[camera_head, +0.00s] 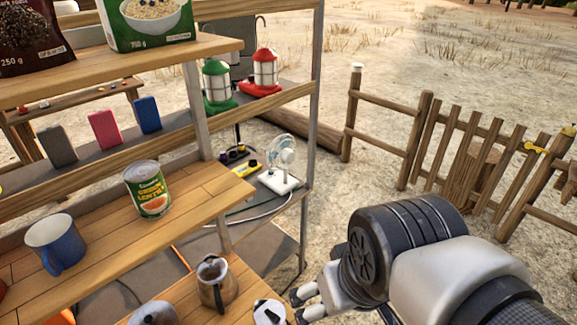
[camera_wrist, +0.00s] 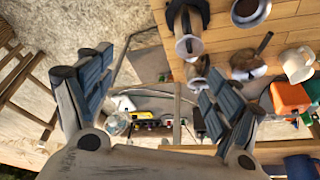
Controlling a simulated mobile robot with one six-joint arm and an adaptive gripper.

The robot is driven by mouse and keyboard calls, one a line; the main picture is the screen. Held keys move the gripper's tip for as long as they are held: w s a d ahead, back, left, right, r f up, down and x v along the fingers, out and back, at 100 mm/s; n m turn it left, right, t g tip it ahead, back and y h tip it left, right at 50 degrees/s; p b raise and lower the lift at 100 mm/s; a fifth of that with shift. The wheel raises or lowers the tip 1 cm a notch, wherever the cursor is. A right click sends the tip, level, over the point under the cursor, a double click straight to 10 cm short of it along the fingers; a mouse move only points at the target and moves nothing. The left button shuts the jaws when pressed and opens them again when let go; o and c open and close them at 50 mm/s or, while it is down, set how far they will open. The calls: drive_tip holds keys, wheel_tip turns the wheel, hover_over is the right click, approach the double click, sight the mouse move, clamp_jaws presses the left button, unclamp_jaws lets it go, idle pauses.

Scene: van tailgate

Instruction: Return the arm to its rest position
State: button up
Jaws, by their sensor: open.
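My arm comes in from the lower right of the head view, with my gripper (camera_head: 306,300) low near the bottom edge, right of the shelf. In the wrist view my gripper (camera_wrist: 152,92) shows two wide-spread fingers with blue-grey pads and nothing between them. Behind the fingers lie the shelf's edge and the ground. Part of the gripper is cut off at the bottom of the head view.
The wooden shelf (camera_head: 98,212) on the left holds a blue mug (camera_head: 57,244), a green can (camera_head: 148,190) and a metal pot (camera_head: 217,283) close to my gripper. A white fan (camera_head: 281,165) stands behind. A wooden fence (camera_head: 385,147) stands beyond my arm; open ground lies between.

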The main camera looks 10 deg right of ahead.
drive_tip(key=shift+s+d+r+m+t, duration=0.2)
drive_tip(key=shift+s+d+r+m, duration=0.1)
drive_tip(key=shift+s, duration=0.25)
drive_tip(key=shift+s+d+r+m+t, duration=0.2)
drive_tip(key=shift+s+d+m, duration=0.1)
drive_tip(key=shift+s, duration=0.25)
drive_tip(key=shift+f, duration=0.1)
wheel_tip(320, 180, down, 4)
drive_tip(key=b, duration=0.3)
drive_tip(key=shift+r+b, duration=0.2)
drive_tip(key=shift+b, duration=0.15)
